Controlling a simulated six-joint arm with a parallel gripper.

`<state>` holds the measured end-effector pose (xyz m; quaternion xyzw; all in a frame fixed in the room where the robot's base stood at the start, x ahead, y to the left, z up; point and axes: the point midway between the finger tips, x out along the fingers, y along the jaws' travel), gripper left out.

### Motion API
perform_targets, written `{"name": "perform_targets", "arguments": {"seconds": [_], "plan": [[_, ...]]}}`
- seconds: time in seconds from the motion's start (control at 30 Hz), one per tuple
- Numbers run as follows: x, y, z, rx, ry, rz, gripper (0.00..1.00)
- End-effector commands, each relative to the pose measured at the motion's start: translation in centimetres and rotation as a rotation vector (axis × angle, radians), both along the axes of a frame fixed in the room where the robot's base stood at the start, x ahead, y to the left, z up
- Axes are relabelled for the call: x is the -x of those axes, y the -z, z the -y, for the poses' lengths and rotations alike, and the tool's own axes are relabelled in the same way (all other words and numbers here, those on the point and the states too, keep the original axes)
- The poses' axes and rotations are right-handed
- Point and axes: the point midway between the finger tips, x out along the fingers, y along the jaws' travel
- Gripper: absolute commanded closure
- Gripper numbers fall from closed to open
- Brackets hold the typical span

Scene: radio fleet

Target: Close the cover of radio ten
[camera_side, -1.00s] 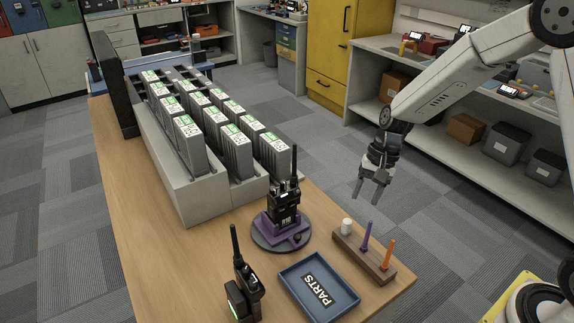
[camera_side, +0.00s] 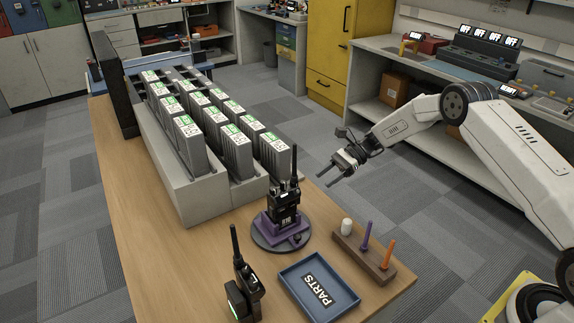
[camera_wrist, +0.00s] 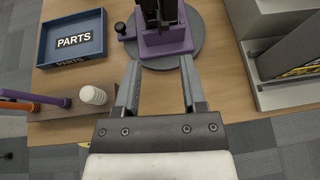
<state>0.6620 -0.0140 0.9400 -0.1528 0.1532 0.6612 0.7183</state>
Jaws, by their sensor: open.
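A black radio (camera_side: 284,207) stands upright in a purple cradle (camera_side: 277,228) on a round grey turntable (camera_side: 262,240). I cannot tell from these frames whether its cover is open or shut. The lower part of the radio (camera_wrist: 158,14) and the purple cradle (camera_wrist: 165,42) show at the top of the wrist view. A second black radio (camera_side: 243,285) with a green-lit side stands near the table's front. My gripper (camera_side: 325,179) is open and empty, in the air to the right of the cradled radio. In the wrist view my gripper (camera_wrist: 160,85) points at the cradle, apart from it.
A rack (camera_side: 188,200) of several labelled grey packs stands left of the radio. A blue PARTS tray (camera_side: 350,303) lies in front. A wooden holder (camera_side: 372,268) with a white cap and purple and orange tools stands below my gripper.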

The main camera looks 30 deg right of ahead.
Motion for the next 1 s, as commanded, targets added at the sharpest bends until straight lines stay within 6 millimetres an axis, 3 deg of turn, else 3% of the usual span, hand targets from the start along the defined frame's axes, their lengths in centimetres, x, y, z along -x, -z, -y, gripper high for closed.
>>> {"name": "perform_targets", "arguments": {"seconds": [0.47, 1.0], "plan": [[-0.5, 0.4, 0.0, -0.047, 0.022, -0.014, 0.47], [-1.0, 2.6, -5.2, -0.045, 0.020, -0.015, 0.47]]}}
